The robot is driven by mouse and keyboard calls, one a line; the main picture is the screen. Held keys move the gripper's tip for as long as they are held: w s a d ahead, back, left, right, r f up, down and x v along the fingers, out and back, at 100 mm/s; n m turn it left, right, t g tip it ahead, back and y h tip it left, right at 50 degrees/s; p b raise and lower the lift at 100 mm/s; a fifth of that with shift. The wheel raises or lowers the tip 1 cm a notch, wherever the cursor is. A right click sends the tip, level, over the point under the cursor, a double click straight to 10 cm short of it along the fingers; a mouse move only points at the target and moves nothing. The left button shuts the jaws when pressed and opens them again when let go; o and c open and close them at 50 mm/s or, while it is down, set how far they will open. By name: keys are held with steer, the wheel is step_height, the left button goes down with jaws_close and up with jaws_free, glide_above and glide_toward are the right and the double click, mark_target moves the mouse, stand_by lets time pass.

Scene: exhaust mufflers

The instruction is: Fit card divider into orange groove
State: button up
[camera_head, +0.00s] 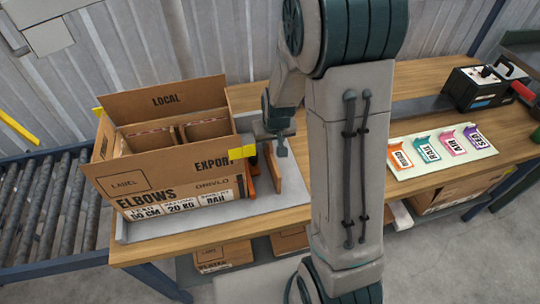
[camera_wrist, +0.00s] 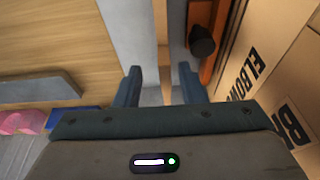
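A thin brown card, likely the card divider (camera_head: 275,172), stands upright on the grey plate to the right of the large carton. In the wrist view the card (camera_wrist: 162,30) shows edge-on as a narrow brown strip. My gripper (camera_head: 281,147) is above the card in the head view. In the wrist view my gripper (camera_wrist: 161,84) is open, with its two fingers apart and the strip's line running between them; no grip on it shows. An orange part (camera_head: 252,176) with black pieces stands between the carton and the card; I cannot tell whether it holds the groove.
The open carton (camera_head: 165,176) marked ELBOWS stands on the grey plate (camera_head: 180,225), flaps up. A pale board (camera_head: 440,152) with several coloured labels lies at right, before a black device (camera_head: 485,86). A roller conveyor (camera_head: 45,205) is at left. My arm hides the middle.

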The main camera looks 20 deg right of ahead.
steer(key=shift+a+p+x, duration=0.15)
steer(key=shift+p+x, duration=0.05)
steer(key=shift+x, duration=0.85)
steer(key=shift+a+p+x, duration=0.1)
steer(key=shift+p+x, duration=0.1)
steer(key=shift+x, duration=0.9)
jaws_close()
